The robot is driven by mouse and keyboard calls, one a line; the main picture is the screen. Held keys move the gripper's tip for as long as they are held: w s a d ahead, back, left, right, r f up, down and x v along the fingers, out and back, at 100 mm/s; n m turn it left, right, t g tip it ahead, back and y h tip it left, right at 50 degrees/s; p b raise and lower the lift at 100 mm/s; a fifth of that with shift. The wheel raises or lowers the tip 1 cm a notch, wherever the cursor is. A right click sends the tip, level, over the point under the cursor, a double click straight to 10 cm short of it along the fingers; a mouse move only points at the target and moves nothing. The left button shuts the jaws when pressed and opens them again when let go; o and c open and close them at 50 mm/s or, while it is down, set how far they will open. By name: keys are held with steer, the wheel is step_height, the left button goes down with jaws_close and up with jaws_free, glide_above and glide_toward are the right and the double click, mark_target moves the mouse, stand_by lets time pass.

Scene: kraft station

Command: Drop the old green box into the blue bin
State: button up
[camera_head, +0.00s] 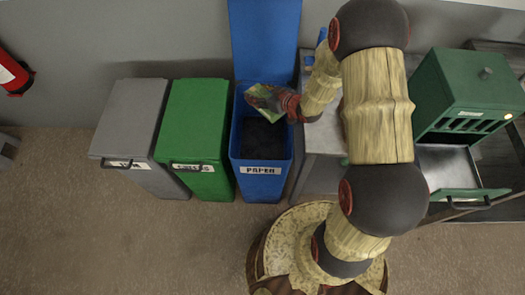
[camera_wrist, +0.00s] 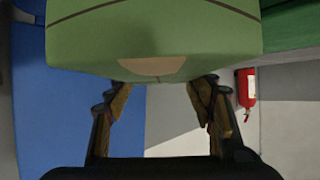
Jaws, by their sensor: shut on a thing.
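The old green box (camera_head: 261,97) is held by my gripper (camera_head: 279,102) over the rear part of the blue bin's opening in the head view. The blue bin (camera_head: 262,187) stands upright with its lid raised at the back, a dark inside, and a label reading PAPER. In the wrist view the green box (camera_wrist: 155,35) fills the upper middle, with a tan patch on its near side. My gripper's fingers (camera_wrist: 165,108) reach to the box from both sides; their contact with it is partly hidden. The box's height over the rim is hard to tell.
A closed green bin (camera_head: 193,130) and a closed grey bin (camera_head: 138,130) stand left of the blue bin. A grey table (camera_head: 325,135) is close at its right. A green machine (camera_head: 470,95) is farther right. A fire extinguisher (camera_head: 14,72) hangs at far left.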

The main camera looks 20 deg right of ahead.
step_height(320, 180, down, 2)
steer(key=shift+f+b, duration=0.1)
steer(key=shift+b, duration=0.45)
steer(key=o, duration=1.3)
steer(key=shift+o, duration=0.2)
steer(key=v, duration=1.2)
